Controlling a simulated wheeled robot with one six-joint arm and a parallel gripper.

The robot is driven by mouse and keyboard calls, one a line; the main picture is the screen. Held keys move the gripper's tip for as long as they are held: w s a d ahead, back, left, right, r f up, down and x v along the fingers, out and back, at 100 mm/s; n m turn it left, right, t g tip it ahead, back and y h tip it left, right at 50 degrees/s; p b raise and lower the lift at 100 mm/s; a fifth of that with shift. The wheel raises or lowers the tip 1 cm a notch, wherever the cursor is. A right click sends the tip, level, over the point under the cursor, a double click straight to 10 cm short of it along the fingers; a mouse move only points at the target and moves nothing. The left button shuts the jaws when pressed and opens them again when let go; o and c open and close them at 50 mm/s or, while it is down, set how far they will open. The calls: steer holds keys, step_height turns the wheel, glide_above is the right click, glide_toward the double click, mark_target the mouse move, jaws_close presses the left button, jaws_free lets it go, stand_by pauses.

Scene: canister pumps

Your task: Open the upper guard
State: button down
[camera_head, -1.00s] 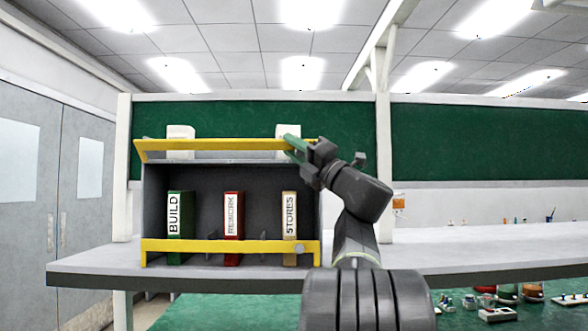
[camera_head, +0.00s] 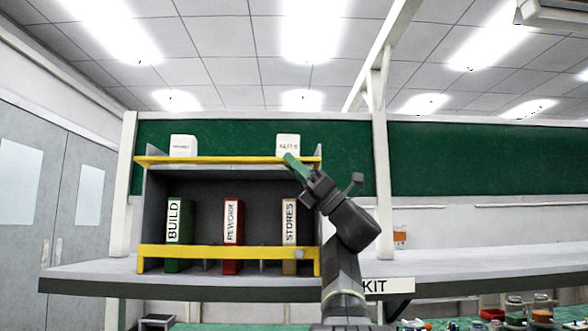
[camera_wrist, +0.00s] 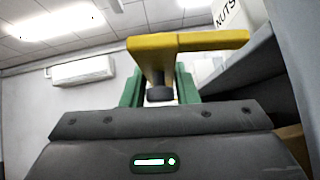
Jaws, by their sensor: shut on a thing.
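The upper guard (camera_head: 225,160) is a yellow bar across the front of the grey shelf unit's upper level. It appears low and swung outward, with the white boxes behind showing above it. In the wrist view the guard (camera_wrist: 190,42) runs across the top of my fingers, with a dark round knob (camera_wrist: 159,93) under it. My gripper (camera_head: 292,163) is at the guard's right end, its green fingers pointing up and left. In the wrist view my gripper (camera_wrist: 159,92) is shut on the knob. The knob is hidden in the head view.
The lower yellow guard (camera_head: 220,252) stands across binders labelled BUILD (camera_head: 174,220), REWORK (camera_head: 233,222) and STORES (camera_head: 289,222). A white box marked NUTS (camera_head: 288,145) sits on the upper level.

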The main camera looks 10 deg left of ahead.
stand_by(0.4)
steer(key=c, duration=1.3)
jaws_free()
steer(key=shift+o, duration=0.2)
steer(key=b+v, duration=0.2)
steer(key=v, duration=1.2)
steer(key=shift+b, duration=0.3)
steer(key=shift+w, duration=0.1)
steer(key=p+x, duration=0.2)
steer(key=x, duration=1.2)
steer(key=shift+p, duration=0.35)
